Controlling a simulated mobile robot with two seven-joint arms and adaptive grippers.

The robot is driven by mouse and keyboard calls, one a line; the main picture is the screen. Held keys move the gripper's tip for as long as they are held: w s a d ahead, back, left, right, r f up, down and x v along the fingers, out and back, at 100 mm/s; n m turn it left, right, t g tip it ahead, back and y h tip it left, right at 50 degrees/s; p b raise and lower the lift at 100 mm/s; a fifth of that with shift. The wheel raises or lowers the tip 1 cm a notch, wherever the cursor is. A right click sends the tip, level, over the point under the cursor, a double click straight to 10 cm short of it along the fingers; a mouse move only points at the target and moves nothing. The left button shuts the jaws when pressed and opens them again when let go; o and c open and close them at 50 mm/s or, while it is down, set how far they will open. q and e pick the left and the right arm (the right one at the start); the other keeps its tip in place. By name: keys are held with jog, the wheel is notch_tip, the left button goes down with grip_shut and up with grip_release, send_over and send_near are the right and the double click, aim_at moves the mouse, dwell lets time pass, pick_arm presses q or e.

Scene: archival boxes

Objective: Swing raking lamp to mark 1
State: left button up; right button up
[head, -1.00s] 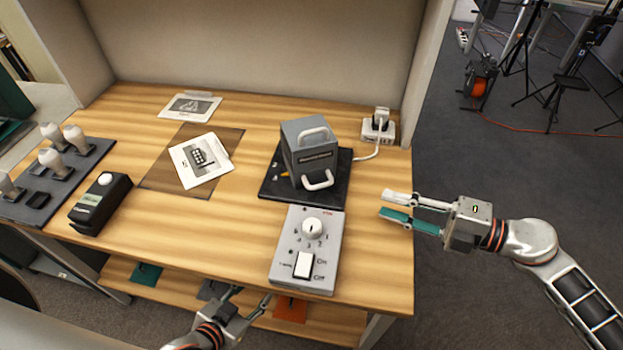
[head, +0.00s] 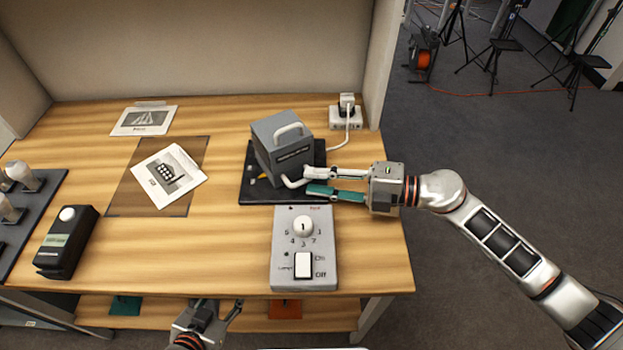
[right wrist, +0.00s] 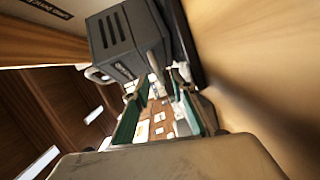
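The raking lamp (head: 280,145) is a grey box with a light handle on top and a light handle low on its front. It stands on a black base plate (head: 257,190) on the wooden bench. My right gripper (head: 308,180) comes in from the right, its fingertips close to the front handle (head: 295,181). Its fingers are apart; I cannot tell whether they touch the handle. The right wrist view shows the lamp (right wrist: 125,40) just ahead of the open fingers. My left gripper (head: 224,308) is open and empty below the bench's front edge. No mark 1 is readable beside the lamp.
A grey control box (head: 304,255) with a round knob and a switch sits in front of the lamp. A white socket (head: 346,117) with a cable stands behind right. Printed sheets (head: 168,176) lie left, beside a black device (head: 66,242). The bench middle left of the control box is clear.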

pick_arm(q)
jog(key=shift+f, duration=0.1)
pick_arm(e)
jog(key=shift+x, duration=0.85)
pick_arm(q)
jog(key=shift+a, duration=0.1)
pick_arm(e)
grip_shut()
